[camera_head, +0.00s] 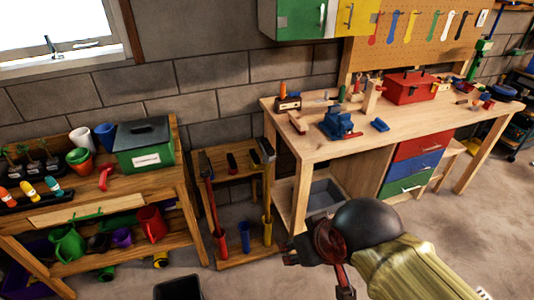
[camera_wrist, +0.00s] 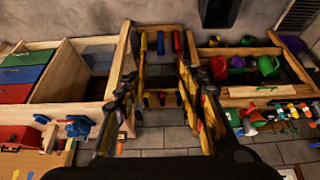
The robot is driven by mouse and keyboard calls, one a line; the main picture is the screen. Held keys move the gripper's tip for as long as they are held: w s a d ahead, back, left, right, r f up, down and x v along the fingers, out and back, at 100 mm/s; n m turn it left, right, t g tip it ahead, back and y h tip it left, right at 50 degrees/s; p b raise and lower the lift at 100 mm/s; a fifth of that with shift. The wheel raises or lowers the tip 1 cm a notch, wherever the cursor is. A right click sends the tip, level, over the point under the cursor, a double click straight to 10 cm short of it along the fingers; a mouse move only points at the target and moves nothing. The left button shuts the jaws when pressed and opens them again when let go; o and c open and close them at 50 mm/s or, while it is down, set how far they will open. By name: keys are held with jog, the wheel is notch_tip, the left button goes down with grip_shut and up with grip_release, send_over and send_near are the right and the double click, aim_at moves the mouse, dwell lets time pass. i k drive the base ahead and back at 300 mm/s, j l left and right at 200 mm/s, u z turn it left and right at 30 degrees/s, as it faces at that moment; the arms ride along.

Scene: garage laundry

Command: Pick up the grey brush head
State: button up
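A small wooden rack stands between the two benches in the head view (camera_head: 228,180). Several small brush-like pieces lie or hang at its top. The one at its right end looks grey and dark, likely the grey brush head (camera_head: 266,148); its exact shape is too small to tell. My gripper (camera_head: 316,272) is in front of and below the right bench, to the right of the rack and apart from it. In the wrist view my gripper (camera_wrist: 158,85) has its two fingers spread wide with nothing between them; the rack shows beyond. I cannot pick out the grey head there.
The workbench (camera_head: 290,117) at right carries a red toolbox (camera_head: 408,88) and a blue vise (camera_head: 339,124). The left potting bench (camera_head: 160,172) holds a green box (camera_head: 144,150) and pots. A dark bin (camera_head: 178,288) stands in front. The concrete floor between is open.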

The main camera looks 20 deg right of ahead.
aim_at(269, 155)
jog(key=i+l, duration=0.15)
jog(key=l, duration=0.2)
jog(key=i+l, duration=0.15)
jog(key=l, duration=0.2)
jog(key=i+l, duration=0.15)
jog(key=l, duration=0.25)
jog(key=i+l+u, duration=0.1)
jog(key=l, duration=0.25)
jog(key=i+l, duration=0.15)
jog(key=l, duration=0.2)
jog(key=i+l, duration=0.15)
jog(key=l, duration=0.25)
jog(key=i+l, duration=0.15)
jog(key=l, duration=0.2)
